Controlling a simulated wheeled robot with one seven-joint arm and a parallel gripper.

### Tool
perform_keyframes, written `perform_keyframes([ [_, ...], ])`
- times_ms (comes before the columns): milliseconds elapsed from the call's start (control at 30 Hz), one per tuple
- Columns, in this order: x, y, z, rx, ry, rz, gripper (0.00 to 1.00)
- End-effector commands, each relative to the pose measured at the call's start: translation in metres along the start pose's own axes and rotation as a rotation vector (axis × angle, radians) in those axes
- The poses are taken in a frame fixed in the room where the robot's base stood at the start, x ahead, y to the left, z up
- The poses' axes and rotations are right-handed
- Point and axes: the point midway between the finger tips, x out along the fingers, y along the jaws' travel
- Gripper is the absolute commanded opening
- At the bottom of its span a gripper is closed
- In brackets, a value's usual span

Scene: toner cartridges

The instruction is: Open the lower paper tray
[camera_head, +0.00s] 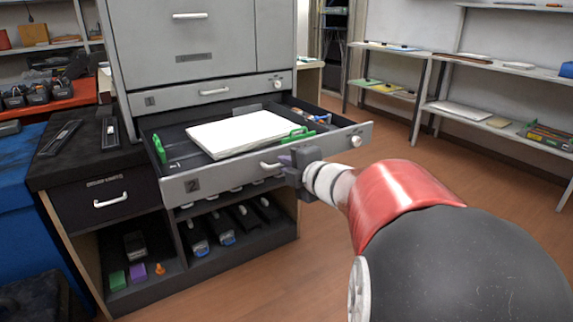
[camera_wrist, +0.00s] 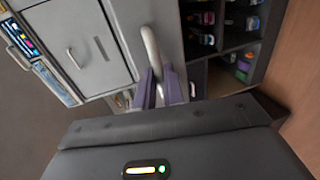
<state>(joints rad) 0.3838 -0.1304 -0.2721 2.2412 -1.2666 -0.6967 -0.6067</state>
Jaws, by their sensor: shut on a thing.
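The lower paper tray (camera_head: 225,184), marked 2, is pulled out from the grey printer and holds a stack of white paper (camera_head: 243,132) between green guides. My gripper (camera_head: 284,162) is at the tray's front, shut on its white bar handle (camera_head: 268,165). In the wrist view, the purple fingers (camera_wrist: 160,88) close around one end of the pale handle (camera_wrist: 151,48). Part of the handle is hidden behind the gripper. The upper tray (camera_head: 215,92), marked 1, is closed above it.
Open shelves below the tray hold several dark cartridges (camera_head: 222,234) and small coloured items. A black cabinet with a drawer (camera_head: 103,202) stands to the left. Wall shelves (camera_head: 500,117) stand at the right. Wooden floor (camera_head: 440,160) is clear between them and the printer.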

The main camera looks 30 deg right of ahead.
Motion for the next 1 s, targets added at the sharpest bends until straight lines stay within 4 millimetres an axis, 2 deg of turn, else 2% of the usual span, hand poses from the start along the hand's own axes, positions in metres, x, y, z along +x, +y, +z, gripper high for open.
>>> perform_keyframes([
  [67,0.000,-0.001,0.000,0.001,0.000,-0.002,0.00],
  [100,0.000,-0.001,0.000,0.001,0.000,-0.002,0.13],
  [233,0.000,-0.001,0.000,0.000,0.000,-0.002,0.30],
  [267,0.000,-0.001,0.000,0.000,0.000,-0.002,0.32],
  [567,-0.003,0.000,0.000,0.000,-0.001,0.000,0.32],
  [667,-0.014,0.001,0.000,0.000,-0.001,0.001,0.32],
  [1000,-0.068,0.001,0.000,0.001,-0.002,0.001,0.32],
])
